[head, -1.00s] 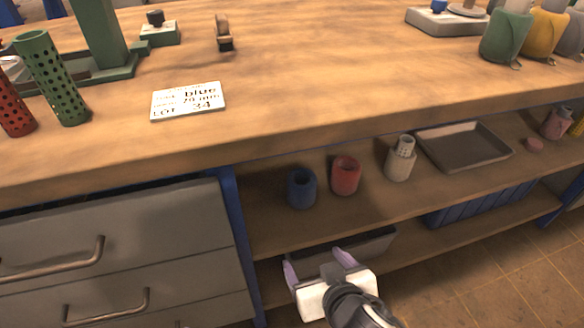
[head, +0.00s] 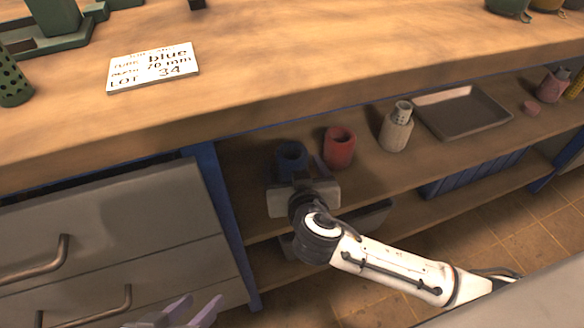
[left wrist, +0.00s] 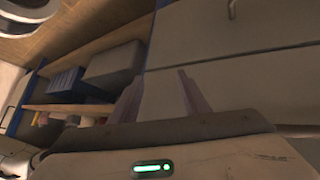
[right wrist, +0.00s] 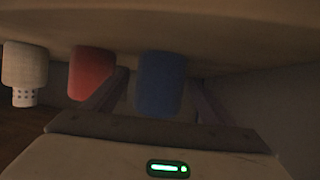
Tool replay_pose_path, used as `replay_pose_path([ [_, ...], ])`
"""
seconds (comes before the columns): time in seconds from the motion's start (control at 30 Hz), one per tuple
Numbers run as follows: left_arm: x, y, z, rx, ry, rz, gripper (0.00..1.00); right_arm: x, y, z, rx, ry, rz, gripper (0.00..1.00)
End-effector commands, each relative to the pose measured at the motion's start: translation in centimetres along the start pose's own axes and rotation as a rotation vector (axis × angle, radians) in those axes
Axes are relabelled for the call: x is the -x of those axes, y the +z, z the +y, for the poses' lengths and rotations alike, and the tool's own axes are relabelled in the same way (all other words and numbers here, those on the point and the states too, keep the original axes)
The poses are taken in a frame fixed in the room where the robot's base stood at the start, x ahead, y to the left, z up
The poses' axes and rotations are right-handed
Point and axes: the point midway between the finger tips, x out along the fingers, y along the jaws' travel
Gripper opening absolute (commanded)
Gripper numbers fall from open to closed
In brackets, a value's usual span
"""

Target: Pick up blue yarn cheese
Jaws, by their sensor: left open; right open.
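The blue yarn cheese (head: 291,157) stands on the upper shelf under the bench, left of a red one (head: 340,148). My right gripper (head: 298,172) is at the shelf, open, right in front of the blue cheese. In the right wrist view the blue cheese (right wrist: 161,85) shows between the two spread fingers (right wrist: 158,95), with the red one (right wrist: 92,73) beside it. I cannot tell how deep it sits between the fingers. My left gripper (head: 188,312) is open and empty in front of the grey drawers; its fingers also show in the left wrist view (left wrist: 158,95).
The bench edge overhangs the shelf. Grey drawers (head: 110,230) with handles are at left. A label card (head: 153,68) reading "blue 70 mm LOT 34" lies on the bench.

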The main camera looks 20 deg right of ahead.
Motion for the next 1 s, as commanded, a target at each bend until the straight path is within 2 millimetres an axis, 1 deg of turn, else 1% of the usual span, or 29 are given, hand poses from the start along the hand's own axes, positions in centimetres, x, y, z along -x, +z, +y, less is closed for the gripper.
replay_pose_path([
  [0.03, 0.0, -0.5, 0.1, 0.001, 0.006, 0.019, 0.42, -0.7, 0.1, 0.0, 0.001, 0.000, 0.002, 0.77],
  [0.1, 0.2, -1.0, 0.3, 0.002, 0.012, 0.035, 0.42, -1.1, 0.0, 0.0, 0.001, 0.000, 0.001, 0.77],
  [0.33, 0.3, -1.2, 0.5, 0.002, 0.014, 0.041, 0.42, -1.1, 0.0, 0.0, 0.000, -0.001, -0.001, 0.77],
  [0.37, 0.3, -1.2, 0.5, 0.002, 0.014, 0.041, 0.42, -1.1, 0.0, 0.0, 0.000, -0.001, -0.001, 0.74],
  [0.4, 0.3, -1.2, 0.4, 0.002, 0.014, 0.041, 0.42, -1.1, 0.0, 0.0, 0.000, -0.001, -0.001, 0.67],
  [0.63, 0.3, -1.1, 0.4, 0.002, 0.013, 0.038, 0.42, -1.1, 0.0, 0.0, 0.000, -0.001, -0.001, 0.28],
  [0.87, 0.2, -1.0, 0.4, 0.002, 0.012, 0.033, 0.42, -1.0, -0.3, 0.0, -0.001, -0.001, 0.001, 0.28],
  [0.97, 0.6, -1.2, 0.4, -0.002, 0.006, 0.028, 0.42, -0.6, -1.2, -0.1, -0.004, -0.002, 0.001, 0.28],
  [1.0, 0.7, -1.2, 0.3, -0.006, 0.000, 0.022, 0.42, -0.4, -1.8, -0.1, -0.004, -0.002, 0.001, 0.28],
])
